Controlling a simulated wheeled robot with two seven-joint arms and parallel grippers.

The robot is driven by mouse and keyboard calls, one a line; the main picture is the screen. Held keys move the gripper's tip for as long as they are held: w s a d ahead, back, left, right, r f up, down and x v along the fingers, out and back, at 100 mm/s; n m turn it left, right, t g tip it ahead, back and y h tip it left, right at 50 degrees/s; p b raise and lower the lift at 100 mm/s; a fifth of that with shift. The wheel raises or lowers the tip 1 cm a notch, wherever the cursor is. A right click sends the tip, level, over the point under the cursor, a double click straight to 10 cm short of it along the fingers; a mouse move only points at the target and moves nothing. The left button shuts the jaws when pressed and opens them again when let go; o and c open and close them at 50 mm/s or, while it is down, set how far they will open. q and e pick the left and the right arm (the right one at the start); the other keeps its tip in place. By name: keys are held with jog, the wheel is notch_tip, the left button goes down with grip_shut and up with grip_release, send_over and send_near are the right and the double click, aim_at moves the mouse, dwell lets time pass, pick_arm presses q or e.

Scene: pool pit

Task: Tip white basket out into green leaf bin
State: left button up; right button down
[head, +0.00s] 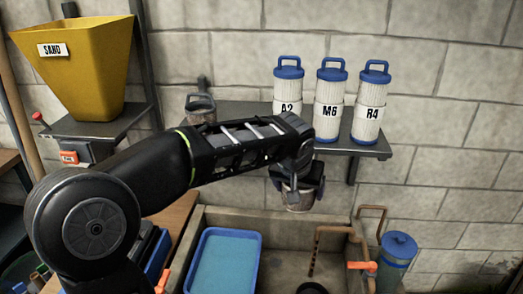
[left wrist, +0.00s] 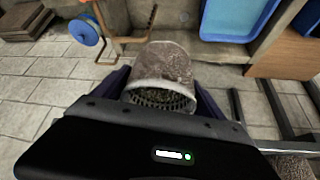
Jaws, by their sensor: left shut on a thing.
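My left gripper (head: 302,186) is shut on a dirty, pale grey-brown basket (head: 299,200), held in front of the wall shelf and above the stone basin. In the left wrist view the basket (left wrist: 166,66) lies between the two fingers, with a slotted, pale rim toward the camera and dark greenish stuff showing there. How full it is cannot be told. The gripper and wrist cover its top in the head view. A green leaf bin cannot be clearly made out. My right gripper is not in view.
Three blue-capped filters (head: 330,100) stand on the shelf (head: 240,112); a similar basket (head: 200,108) is at its left end. A blue tray (head: 225,262) is in the basin (head: 290,235). A yellow sand hopper (head: 82,75), pipes (head: 325,232) and a blue-lidded canister (head: 398,250) flank it.

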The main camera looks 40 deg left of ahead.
pick_arm(q)
jog(key=s+d+f+m+h, duration=0.1)
jog(key=d+f+m, duration=0.2)
jog(key=d+f, duration=0.6)
jog(key=shift+d+f+h, duration=0.3)
jog(key=shift+f, duration=0.4)
